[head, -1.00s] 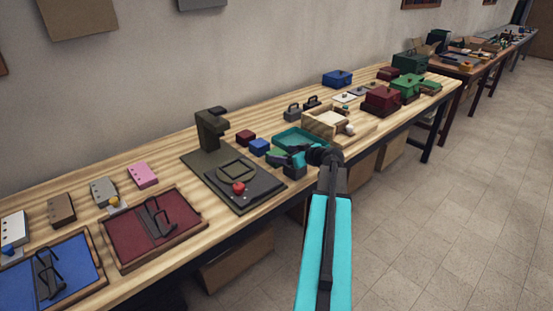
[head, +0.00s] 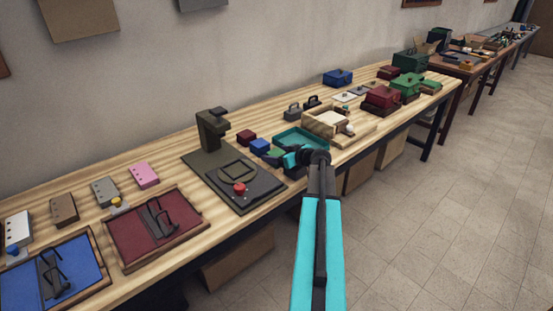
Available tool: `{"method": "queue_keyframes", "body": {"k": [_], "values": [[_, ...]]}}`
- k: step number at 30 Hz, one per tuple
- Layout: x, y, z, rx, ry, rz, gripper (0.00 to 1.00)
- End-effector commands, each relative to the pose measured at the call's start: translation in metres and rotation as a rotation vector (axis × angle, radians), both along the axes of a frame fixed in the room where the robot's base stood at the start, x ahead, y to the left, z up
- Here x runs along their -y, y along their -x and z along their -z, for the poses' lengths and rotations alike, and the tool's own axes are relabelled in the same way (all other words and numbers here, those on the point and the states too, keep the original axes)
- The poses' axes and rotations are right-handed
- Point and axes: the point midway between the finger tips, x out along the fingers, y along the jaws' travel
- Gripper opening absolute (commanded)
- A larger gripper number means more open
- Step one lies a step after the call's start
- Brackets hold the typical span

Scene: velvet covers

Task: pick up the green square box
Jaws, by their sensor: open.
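A small green square box (head: 273,154) sits on the wooden table, at the end of a row with a dark red box (head: 246,137) and a blue box (head: 260,146). My gripper (head: 281,160) is open, close beside the green box on its right and near side. The gripper partly hides the box, and I cannot tell whether they touch.
A teal tray (head: 290,139) lies just behind the gripper. A dark machine with a red button (head: 239,189) stands to the left. A wooden tray (head: 322,113) and several handled boxes, including a green one (head: 406,83), are farther right.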

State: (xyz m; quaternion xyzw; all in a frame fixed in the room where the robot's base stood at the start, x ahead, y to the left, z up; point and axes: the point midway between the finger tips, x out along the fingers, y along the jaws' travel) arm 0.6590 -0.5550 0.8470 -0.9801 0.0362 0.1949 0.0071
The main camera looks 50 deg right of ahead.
Motion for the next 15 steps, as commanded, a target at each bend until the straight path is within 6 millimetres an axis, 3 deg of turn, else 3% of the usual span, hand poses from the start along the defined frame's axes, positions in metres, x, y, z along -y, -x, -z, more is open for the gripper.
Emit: {"method": "queue_keyframes", "body": {"k": [10,15], "values": [[0.0005,0.0006,-0.0003,0.0,0.0,0.001,0.75],[0.0007,0.0007,-0.0004,0.0,0.0,0.001,0.48]]}}
